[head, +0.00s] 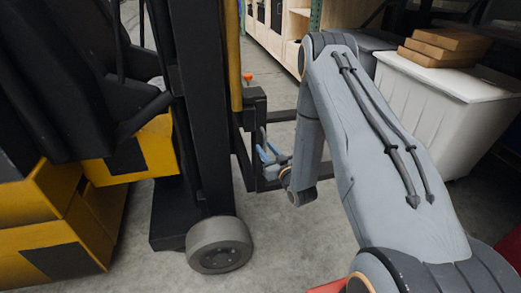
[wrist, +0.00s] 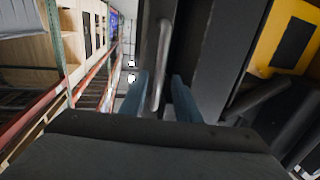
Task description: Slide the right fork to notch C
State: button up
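A forklift's dark carriage frame (head: 243,150) stands in the middle of the head view, beside the tall black mast (head: 201,100). My gripper (head: 267,153) is at this frame, its blue fingers pointing toward it. In the wrist view, my gripper (wrist: 161,88) has its two blue fingers apart. A grey rounded metal bar (wrist: 161,65) shows in the gap between them; I cannot tell whether it touches either finger or which part of the fork it belongs to. A small orange-red knob (head: 248,76) sits above the frame. No notch letters are readable, and my arm hides the carriage's right part.
The forklift's yellow body (head: 60,225) and grey wheel (head: 218,245) are at left. A white tote (head: 440,105) and cardboard boxes (head: 445,43) are at right. Wooden shelving (head: 270,30) stands behind. Bare concrete floor shows below the carriage.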

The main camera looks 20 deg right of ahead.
jog(key=s+d, duration=0.1)
jog(key=s, duration=0.6)
jog(key=shift+b, duration=0.3)
jog(key=shift+w+d, duration=0.1)
jog(key=shift+w, duration=0.05)
